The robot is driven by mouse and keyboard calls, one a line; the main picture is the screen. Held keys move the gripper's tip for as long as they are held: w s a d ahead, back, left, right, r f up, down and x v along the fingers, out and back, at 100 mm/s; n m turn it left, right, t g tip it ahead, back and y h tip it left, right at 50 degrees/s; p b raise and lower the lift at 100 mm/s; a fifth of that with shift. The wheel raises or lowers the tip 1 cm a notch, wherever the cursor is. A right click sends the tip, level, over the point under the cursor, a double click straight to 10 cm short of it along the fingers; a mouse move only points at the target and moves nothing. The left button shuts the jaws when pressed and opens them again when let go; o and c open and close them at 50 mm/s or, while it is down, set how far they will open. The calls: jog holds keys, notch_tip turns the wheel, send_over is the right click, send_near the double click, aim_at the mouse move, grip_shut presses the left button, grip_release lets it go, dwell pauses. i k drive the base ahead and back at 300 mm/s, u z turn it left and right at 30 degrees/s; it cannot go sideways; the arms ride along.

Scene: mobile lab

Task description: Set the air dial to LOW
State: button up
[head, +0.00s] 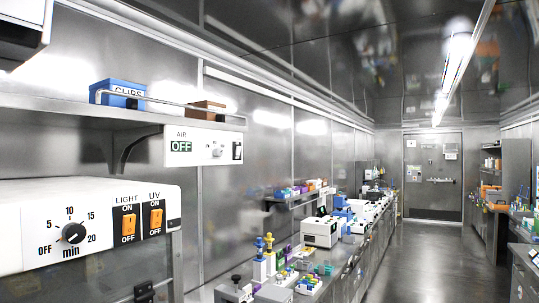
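The AIR panel (204,147) is a pale plate under the shelf, left of the picture's middle in the head view. Its small display (181,146) reads OFF in green. The air dial (217,150) sits to the right of the display; it is small, and its pointer and markings are too fine to read. A dark switch-like part (237,151) is at the panel's right end. My gripper is not in view, and nothing is seen touching the panel.
Below left, a white cabinet (190,190) carries a minute timer knob (74,233) and orange LIGHT (128,223) and UV (155,217) switches. A blue CLIPS box (118,93) and a brown box (208,110) stand on the shelf above. A cluttered bench runs back; the aisle floor (420,262) is clear.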

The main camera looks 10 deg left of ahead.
aim_at(218, 153)
jog(key=z, duration=0.25)
jog(key=k, duration=0.45)
jog(key=u, duration=0.75)
jog(key=i, duration=0.65)
jog(key=u, duration=0.55)
jog(key=i, duration=0.75)
jog(key=z, duration=0.2)
